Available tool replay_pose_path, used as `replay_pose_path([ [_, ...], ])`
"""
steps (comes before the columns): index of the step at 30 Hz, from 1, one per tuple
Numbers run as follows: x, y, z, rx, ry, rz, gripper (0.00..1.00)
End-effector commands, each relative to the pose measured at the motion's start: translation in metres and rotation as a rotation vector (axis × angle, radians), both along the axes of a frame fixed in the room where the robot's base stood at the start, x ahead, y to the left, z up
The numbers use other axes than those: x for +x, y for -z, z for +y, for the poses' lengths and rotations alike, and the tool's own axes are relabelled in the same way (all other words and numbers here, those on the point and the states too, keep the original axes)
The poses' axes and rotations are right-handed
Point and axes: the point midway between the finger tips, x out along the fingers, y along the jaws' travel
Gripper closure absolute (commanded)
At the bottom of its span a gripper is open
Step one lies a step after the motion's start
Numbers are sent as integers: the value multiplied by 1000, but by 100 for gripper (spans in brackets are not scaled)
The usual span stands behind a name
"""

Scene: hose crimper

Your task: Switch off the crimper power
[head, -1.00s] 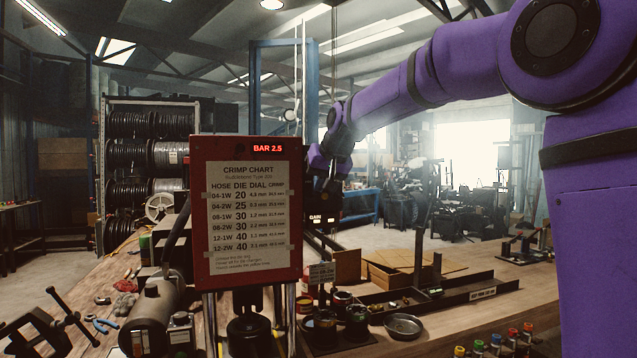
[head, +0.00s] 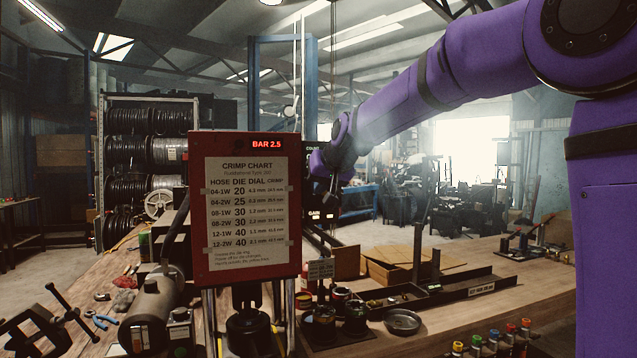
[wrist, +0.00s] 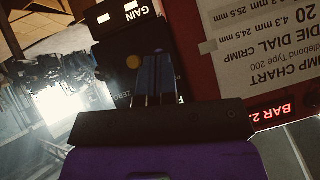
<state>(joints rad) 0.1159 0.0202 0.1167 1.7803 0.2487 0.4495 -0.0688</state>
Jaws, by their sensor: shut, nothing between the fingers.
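The crimper's red panel (head: 199,240) carries a white crimp chart (head: 246,200) and a lit red "BAR 2.5" display (head: 267,144). In the wrist view the panel (wrist: 255,75) is upside down at the right. A black control box (head: 322,212) stands just behind and right of the panel. In the wrist view this box (wrist: 105,50) shows "GAIN" and "ZERO" lettering and a round brownish knob (wrist: 133,62). My gripper (head: 331,190) is shut and empty in front of the box, its fingertips (wrist: 154,58) over its dark face. Contact cannot be told. No power switch can be made out.
The workbench (head: 440,325) holds a grey cylinder (head: 150,310) at left, a black rail (head: 465,292), a round metal dish (head: 402,321) and several colour-capped bottles (head: 492,343). Cans stand below my gripper.

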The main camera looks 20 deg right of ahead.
Motion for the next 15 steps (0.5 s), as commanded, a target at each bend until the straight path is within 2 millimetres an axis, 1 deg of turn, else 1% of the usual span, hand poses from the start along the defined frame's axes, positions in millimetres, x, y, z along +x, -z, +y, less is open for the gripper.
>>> replay_pose_path([
  [9, -5, 14, 0, 2, 1, 1, 100],
  [15, -4, 12, 0, 2, 1, 0, 100],
])
